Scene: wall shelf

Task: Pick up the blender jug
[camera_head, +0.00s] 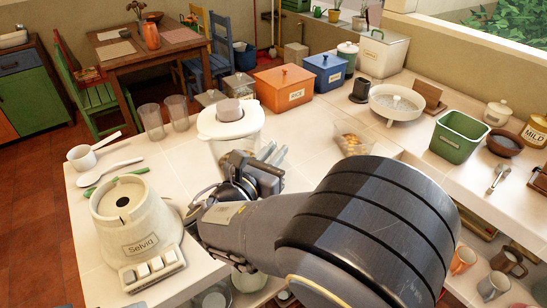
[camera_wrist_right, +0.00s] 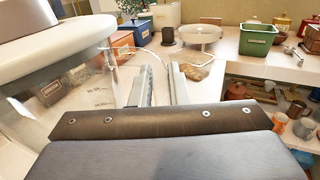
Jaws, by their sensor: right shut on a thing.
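The blender jug (camera_head: 232,127) is clear with a wide white lid and a grey cap, and stands upright near the middle of the counter in the head view. In the right wrist view the jug (camera_wrist_right: 60,55) fills the left side, cut off by the edge. My right gripper (camera_head: 273,157) is at the jug's near right side, its fingers (camera_wrist_right: 160,85) closed on the jug. The exact contact is hard to see. The cream blender base (camera_head: 137,220), marked "Selvia", stands apart at the front left with no jug on it. My left gripper is not in view.
Two clear glasses (camera_head: 164,118) stand behind the jug to the left. A white cup (camera_head: 82,157) and spoons lie at the left edge. An orange box (camera_head: 284,88) and a blue box (camera_head: 325,71) stand behind. A clear food container (camera_head: 352,137) is to the right.

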